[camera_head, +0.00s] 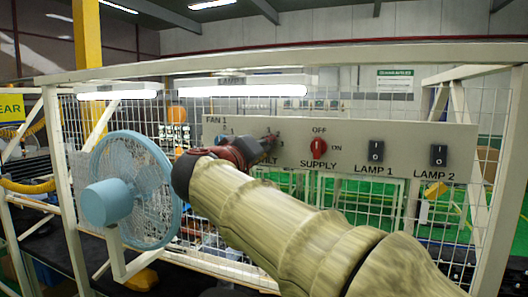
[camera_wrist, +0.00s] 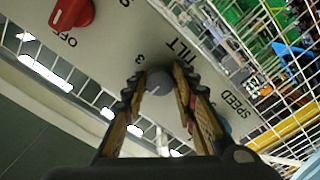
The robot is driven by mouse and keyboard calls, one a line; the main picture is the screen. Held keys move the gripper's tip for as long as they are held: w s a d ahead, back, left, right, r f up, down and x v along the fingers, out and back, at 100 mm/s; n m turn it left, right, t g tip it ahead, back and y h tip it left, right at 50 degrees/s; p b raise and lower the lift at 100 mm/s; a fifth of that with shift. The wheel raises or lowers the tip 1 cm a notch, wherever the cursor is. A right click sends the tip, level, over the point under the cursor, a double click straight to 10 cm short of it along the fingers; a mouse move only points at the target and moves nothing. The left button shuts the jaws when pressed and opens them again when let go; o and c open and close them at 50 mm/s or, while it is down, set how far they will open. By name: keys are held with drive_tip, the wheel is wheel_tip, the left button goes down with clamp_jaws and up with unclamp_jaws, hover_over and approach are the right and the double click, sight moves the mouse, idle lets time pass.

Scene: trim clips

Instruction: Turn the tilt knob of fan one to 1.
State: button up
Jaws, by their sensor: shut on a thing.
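The tilt knob (camera_wrist: 158,82) is a round grey knob on the pale panel (camera_wrist: 115,45), beside the TILT label and a printed 3. My gripper (camera_wrist: 157,90) is shut on it, with one finger on each side. I cannot clearly tell which number the knob points to. In the head view my gripper (camera_head: 265,142) reaches the panel below the FAN 1 label, and it hides the tilt knob and part of the lettering there. The blue fan (camera_head: 135,190) stands to the left of my arm.
The red SUPPLY knob (camera_head: 313,147) is right of my gripper; it also shows in the wrist view (camera_wrist: 70,12). Further right are the black LAMP 1 switch (camera_head: 376,151) and LAMP 2 switch (camera_head: 438,155). Wire mesh and a white frame surround the panel.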

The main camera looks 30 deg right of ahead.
idle(0.3)
drive_tip(key=o, duration=1.1)
drive_tip(key=shift+o, duration=0.2)
drive_tip(key=v, duration=1.2)
